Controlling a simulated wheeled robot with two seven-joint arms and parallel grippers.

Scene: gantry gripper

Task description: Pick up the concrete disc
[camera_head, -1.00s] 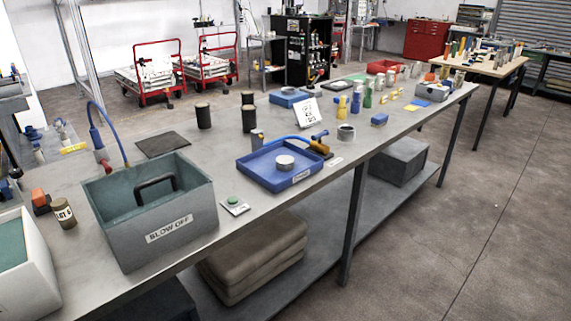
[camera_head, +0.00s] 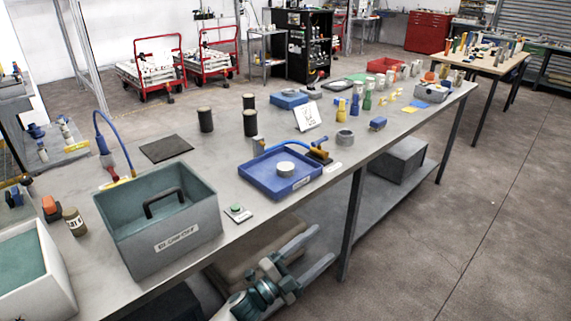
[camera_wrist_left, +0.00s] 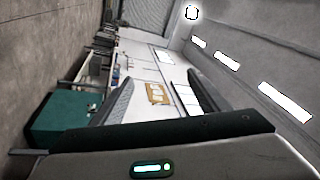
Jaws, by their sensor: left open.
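A pale grey round disc (camera_head: 286,168), which looks like the concrete disc, lies flat inside a shallow blue tray (camera_head: 258,184) on the long grey bench. My left gripper (camera_head: 324,245) is in the lower middle of the head view, in front of the bench edge and apart from the tray and disc. Its two fingers are spread with nothing between them. The left wrist view shows the same open fingers (camera_wrist_left: 161,78) and no disc that I can make out. My right gripper is not in view.
A grey BLOW OFF bin (camera_head: 176,239) stands left of the tray, with a green-button plate (camera_head: 238,213) between. A blue hose and brass-coloured nozzle (camera_head: 318,157) lie at the tray's far right. A grey ring (camera_head: 345,137) stands beyond. Dark cylinders (camera_head: 250,123) stand behind.

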